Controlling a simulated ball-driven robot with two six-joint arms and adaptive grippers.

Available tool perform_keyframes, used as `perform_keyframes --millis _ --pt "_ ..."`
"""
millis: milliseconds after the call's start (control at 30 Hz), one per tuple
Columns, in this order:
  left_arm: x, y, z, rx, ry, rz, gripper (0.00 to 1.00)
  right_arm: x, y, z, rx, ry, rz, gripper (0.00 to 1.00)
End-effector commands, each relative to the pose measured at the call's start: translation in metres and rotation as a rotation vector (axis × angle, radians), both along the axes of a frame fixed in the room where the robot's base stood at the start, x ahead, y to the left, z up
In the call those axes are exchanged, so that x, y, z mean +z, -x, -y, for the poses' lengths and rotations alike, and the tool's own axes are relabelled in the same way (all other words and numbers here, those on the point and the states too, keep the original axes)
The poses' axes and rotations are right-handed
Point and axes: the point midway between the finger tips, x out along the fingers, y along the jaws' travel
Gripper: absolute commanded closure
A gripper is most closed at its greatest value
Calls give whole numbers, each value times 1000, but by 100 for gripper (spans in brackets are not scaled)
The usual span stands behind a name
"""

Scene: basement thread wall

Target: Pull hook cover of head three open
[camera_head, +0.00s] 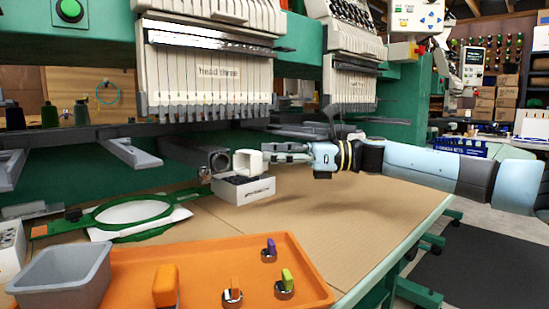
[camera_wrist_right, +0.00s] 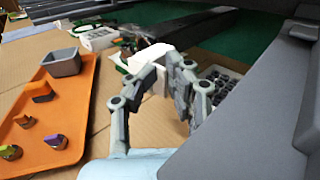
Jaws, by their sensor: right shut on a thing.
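Head three (camera_head: 215,70), labelled "head three", hangs above the dark arm with a round end (camera_head: 205,158). A small white squarish cover (camera_head: 247,163) stands just right of that arm's end. I take it for the hook cover. My right gripper (camera_head: 270,155) reaches in from the right and is shut on the cover's right side. In the right wrist view the white cover (camera_wrist_right: 135,62) shows beyond the gripper's fingers (camera_wrist_right: 172,65), which partly hide it. I cannot tell how far the cover is open. My left gripper is not in view.
A white box (camera_head: 245,193) of small dark round things stands just below the cover. A green hoop (camera_head: 110,234) lies left. An orange tray (camera_head: 220,255) with a grey bin (camera_head: 62,280) and several small coloured items is in front. The brown tabletop (camera_head: 345,210) at right is clear.

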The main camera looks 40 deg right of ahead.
Motion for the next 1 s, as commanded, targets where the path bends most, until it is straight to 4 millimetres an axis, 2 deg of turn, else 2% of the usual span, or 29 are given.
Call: perform_keyframes --millis 400,433,533,567,733,833,1000 --pt "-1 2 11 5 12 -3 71 3 -2 0 -4 -5 5 100" --pt "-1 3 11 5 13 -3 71 3 -2 0 -4 -5 5 86" --pt "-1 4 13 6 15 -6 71 3 -1 0 -3 -4 4 72" --pt "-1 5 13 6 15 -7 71 3 -1 0 -3 -4 4 71" --pt "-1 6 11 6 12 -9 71 2 -1 0 -2 -3 3 71" --pt "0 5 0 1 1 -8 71 1 0 1 -1 -1 1 71" --pt "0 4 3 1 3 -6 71 -1 12 13 0 2 -4 71"
